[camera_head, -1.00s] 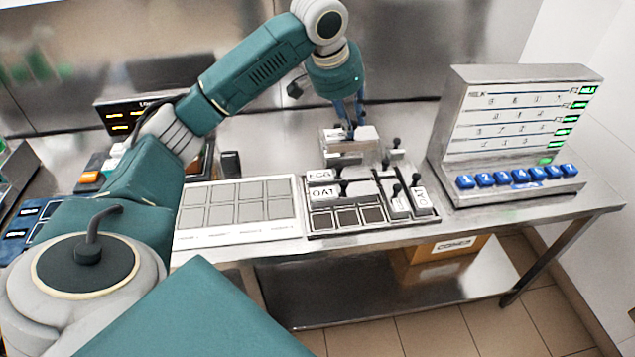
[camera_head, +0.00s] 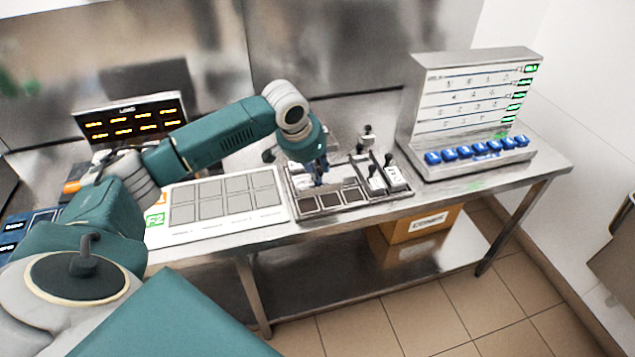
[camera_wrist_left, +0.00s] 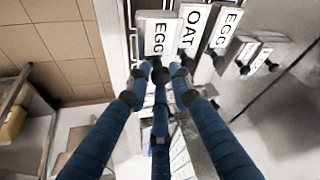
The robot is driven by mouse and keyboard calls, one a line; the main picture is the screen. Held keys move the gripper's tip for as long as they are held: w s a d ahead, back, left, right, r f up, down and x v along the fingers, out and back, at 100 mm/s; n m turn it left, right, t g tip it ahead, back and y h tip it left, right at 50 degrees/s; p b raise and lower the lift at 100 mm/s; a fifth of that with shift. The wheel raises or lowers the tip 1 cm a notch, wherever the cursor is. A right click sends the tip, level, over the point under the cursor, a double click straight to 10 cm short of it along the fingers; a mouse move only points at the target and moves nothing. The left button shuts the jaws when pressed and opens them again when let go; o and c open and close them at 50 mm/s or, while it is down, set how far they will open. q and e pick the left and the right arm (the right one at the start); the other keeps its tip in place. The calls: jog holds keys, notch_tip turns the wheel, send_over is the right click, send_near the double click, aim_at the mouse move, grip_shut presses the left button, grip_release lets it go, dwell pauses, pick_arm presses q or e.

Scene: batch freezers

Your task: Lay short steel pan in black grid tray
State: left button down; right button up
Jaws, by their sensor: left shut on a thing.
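The black grid tray (camera_head: 340,212) lies on the steel table, with several dark empty cells along its front. My left gripper (camera_head: 318,183) is over the left part of this tray, fingers pointing down. In the left wrist view the fingertips (camera_wrist_left: 158,74) are closed at the dark knob of a short steel pan labelled EGG (camera_wrist_left: 160,40). An OAT pan (camera_wrist_left: 191,27) and another EGG pan (camera_wrist_left: 226,28) sit beside it. My right gripper is not seen.
Knobbed pans (camera_head: 394,178) stand in the tray's right part. A pale grid board (camera_head: 228,220) lies left of the tray. A panel with blue buttons (camera_head: 470,115) stands on the right. A lit dark display (camera_head: 130,118) stands at the back left. A cardboard box (camera_head: 420,226) sits underneath.

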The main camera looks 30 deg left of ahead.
aim_at(318, 186)
pick_arm(q)
jog(key=shift+x, duration=0.85)
jog(key=f, duration=0.4)
jog(key=shift+s+p, duration=0.3)
jog(key=shift+p, duration=0.1)
jog(key=shift+f, duration=0.1)
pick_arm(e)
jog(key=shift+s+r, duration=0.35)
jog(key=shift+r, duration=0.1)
pick_arm(q)
jog(key=shift+f, duration=0.1)
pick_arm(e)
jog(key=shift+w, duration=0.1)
pick_arm(q)
jog(key=c, duration=1.5)
grip_release()
jog(key=shift+c, duration=0.2)
jog(key=b+v, duration=0.1)
jog(key=v, duration=1.1)
jog(key=shift+b, duration=0.4)
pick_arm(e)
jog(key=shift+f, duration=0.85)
